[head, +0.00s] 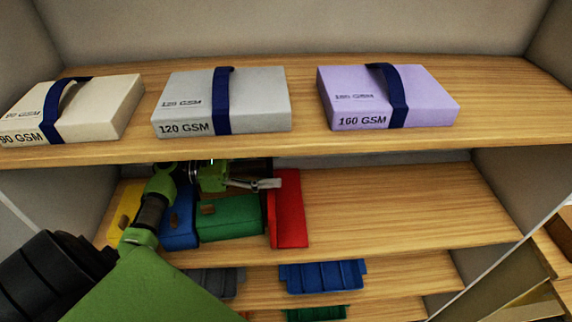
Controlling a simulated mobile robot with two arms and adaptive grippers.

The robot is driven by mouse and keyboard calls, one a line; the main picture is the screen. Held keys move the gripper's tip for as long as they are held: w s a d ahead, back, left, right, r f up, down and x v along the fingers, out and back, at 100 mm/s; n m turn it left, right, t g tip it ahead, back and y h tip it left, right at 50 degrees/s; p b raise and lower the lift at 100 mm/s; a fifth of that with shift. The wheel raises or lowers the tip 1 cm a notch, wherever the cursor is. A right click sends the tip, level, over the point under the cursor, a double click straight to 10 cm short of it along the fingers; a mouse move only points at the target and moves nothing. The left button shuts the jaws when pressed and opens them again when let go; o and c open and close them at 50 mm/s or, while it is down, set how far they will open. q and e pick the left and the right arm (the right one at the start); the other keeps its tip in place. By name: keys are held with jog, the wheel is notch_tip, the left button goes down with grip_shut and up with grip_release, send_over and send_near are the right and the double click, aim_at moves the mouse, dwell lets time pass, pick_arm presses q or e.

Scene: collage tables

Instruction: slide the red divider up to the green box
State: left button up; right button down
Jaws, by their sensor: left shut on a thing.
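The red divider (290,212) stands upright on the middle shelf (400,205). The green box (229,219) is just to its left, and the two look very close; I cannot tell whether they touch. My left arm comes in from the lower left, under the upper shelf. My left gripper (268,184) is shut on the upper part of the red divider. The gripper and arm hide parts of the blue box behind them. My right gripper is not in view.
A blue box (181,230) and a yellow box (124,210) stand left of the green box. The upper shelf (300,142) overhangs closely and holds strapped paper packs (385,97). The middle shelf is clear right of the divider. Blue (322,277) and grey trays sit below.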

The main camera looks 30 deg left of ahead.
pick_arm(q)
jog(key=shift+s+a+f, duration=0.15)
jog(key=shift+s+f, duration=0.05)
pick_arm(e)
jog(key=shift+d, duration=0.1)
pick_arm(q)
jog(key=o, duration=1.6)
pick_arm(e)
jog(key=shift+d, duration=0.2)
pick_arm(q)
jog(key=shift+w, duration=0.1)
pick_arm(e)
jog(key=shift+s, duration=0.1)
pick_arm(q)
jog(key=shift+r, duration=0.1)
jog(key=v, duration=1.2)
